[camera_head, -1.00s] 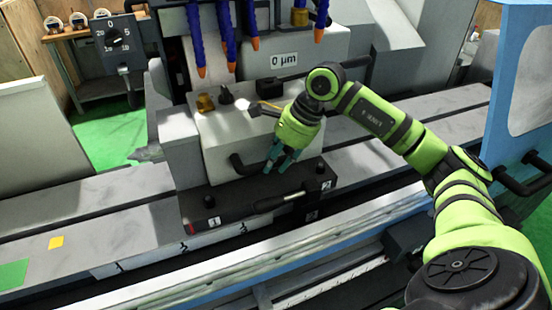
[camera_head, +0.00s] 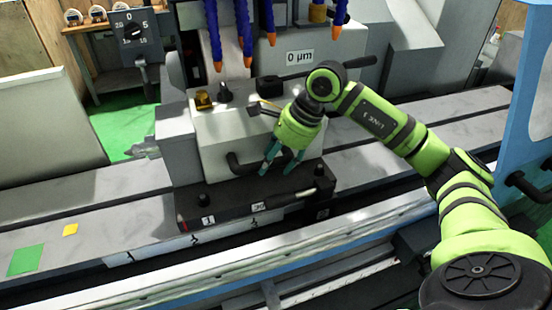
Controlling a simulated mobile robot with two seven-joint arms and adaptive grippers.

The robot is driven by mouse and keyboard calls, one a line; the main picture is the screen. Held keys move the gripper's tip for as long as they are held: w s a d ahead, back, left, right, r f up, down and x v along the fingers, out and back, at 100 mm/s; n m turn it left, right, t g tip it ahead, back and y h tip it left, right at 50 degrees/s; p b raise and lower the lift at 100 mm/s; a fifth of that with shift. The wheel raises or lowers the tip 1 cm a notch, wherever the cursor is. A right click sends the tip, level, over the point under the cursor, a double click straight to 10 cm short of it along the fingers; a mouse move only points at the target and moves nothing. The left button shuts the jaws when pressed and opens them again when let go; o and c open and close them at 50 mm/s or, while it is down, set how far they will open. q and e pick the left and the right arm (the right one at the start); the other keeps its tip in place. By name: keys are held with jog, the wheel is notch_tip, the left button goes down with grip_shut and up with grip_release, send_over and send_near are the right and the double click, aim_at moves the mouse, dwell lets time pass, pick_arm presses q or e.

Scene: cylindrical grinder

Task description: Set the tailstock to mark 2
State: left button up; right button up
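The tailstock (camera_head: 222,143) is a pale grey block on a black base (camera_head: 232,206), standing on the machine bed. A curved black handle (camera_head: 240,166) is on its front face. A white label reading 1 (camera_head: 208,219) is on the left of the base, and another small label (camera_head: 258,207) is farther right, its text unclear. A black lever (camera_head: 290,197) lies along the base. My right gripper (camera_head: 281,170) points down at the tailstock's front right, just right of the handle. Its teal fingers are apart, with nothing seen between them; contact is unclear. My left gripper is out of view.
Dark tick marks (camera_head: 195,238) run along the bed's front edge below the base. Blue hoses (camera_head: 245,35) hang above the tailstock.

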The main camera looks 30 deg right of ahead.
jog(key=v, duration=1.2)
jog(key=shift+s+f, duration=0.1)
jog(key=shift+s, duration=0.05)
